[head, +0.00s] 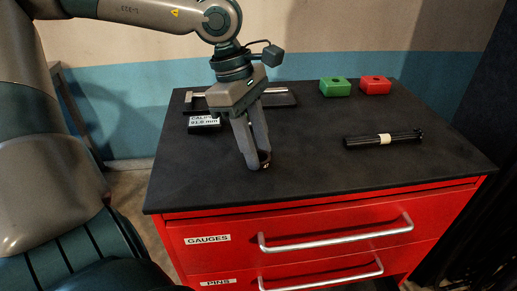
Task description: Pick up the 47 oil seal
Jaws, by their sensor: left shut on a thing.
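My left gripper (260,165) comes down from above onto the black top of the red cabinet, left of the middle. Its fingers are shut on a small dark piece, the 47 oil seal (266,166), which shows a tiny pale mark at the fingertips. Most of the seal is hidden by the fingers. I cannot tell whether it touches the cabinet top or is just above it. My right gripper is out of view.
On the cabinet top (330,185) lie a caliper (283,90) in a dark tray, a caliper display block (204,123), a green block (335,87), a red block (375,85) and a black cylinder (384,140) with a pale band. The front right is clear.

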